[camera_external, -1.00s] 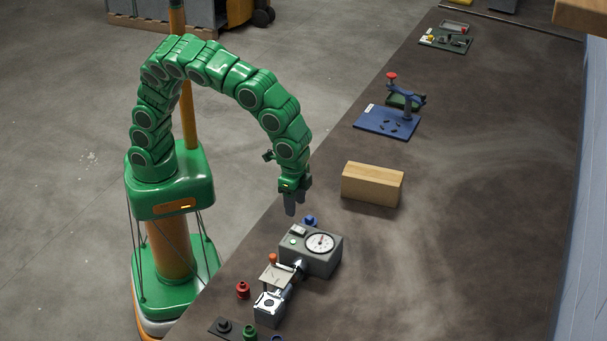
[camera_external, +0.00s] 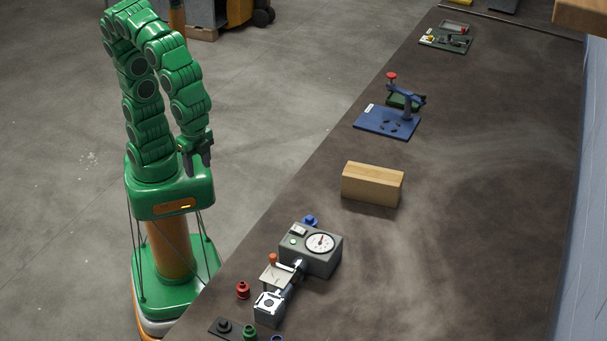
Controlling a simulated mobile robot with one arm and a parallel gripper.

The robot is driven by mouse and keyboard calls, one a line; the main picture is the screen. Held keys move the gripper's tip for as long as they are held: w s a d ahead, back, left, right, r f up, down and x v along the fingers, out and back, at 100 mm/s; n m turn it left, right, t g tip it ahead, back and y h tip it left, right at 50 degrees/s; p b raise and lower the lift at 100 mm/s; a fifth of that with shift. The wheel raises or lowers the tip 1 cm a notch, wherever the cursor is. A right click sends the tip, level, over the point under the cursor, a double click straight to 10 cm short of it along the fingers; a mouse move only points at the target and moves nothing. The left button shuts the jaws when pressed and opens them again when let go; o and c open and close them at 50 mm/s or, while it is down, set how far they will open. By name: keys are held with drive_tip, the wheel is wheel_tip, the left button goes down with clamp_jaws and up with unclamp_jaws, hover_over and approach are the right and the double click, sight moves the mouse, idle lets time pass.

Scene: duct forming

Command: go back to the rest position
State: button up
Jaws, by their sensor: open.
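My gripper (camera_external: 199,168) is open and empty. It hangs pointing down close to my own green base, left of the table (camera_external: 450,230) and clear of its edge. My green arm is folded back over the base, with its upper bend at the top edge of the picture. No object is between the fingers.
A grey gauge box (camera_external: 310,249) with a clamp stands near the table's left edge. A red knob (camera_external: 243,290) and small coloured parts lie near it. A wooden block (camera_external: 372,184) and a blue plate with a lever (camera_external: 388,122) stand farther back. The table's right side is clear.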

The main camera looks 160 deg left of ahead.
drive_tip(key=s+d+f+m, duration=0.1)
drive_tip(key=s+d+m, duration=0.1)
drive_tip(key=s+d, duration=0.4)
drive_tip(key=s+d+f+m+g, duration=0.1)
drive_tip(key=s+d+m, duration=0.2)
drive_tip(key=s, duration=0.9)
drive_tip(key=d, duration=0.2)
drive_tip(key=shift+d+f, duration=0.2)
drive_tip(key=shift+d, duration=0.2)
